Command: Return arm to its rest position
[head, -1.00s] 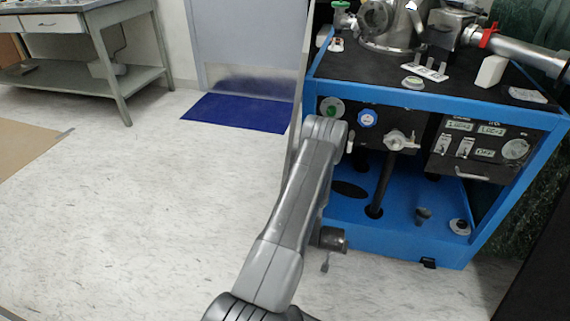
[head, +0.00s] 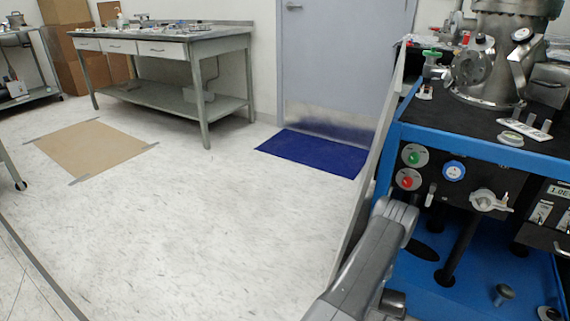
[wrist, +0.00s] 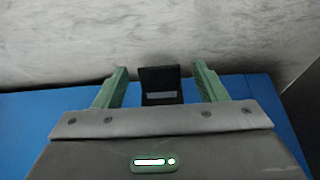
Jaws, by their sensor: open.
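My gripper (wrist: 160,88) shows in the wrist view with its two green fingers spread apart, open. Nothing is held between them; a small black block-shaped part (wrist: 160,84) shows in the gap, and I cannot tell how far off it is. A blue surface lies behind the fingers, with pale marbled floor above it. In the head view my grey arm (head: 365,265) reaches up from the bottom edge, in front of the left side of the blue vacuum cart (head: 455,290). My gripper is not visible in the head view.
The cart carries a control panel, valves and a steel chamber (head: 490,60). A panel edge (head: 375,150) stands along its left side. A metal workbench (head: 165,45), a blue mat (head: 312,153) before a door, and a tan floor sheet (head: 90,147) lie left. The middle floor is clear.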

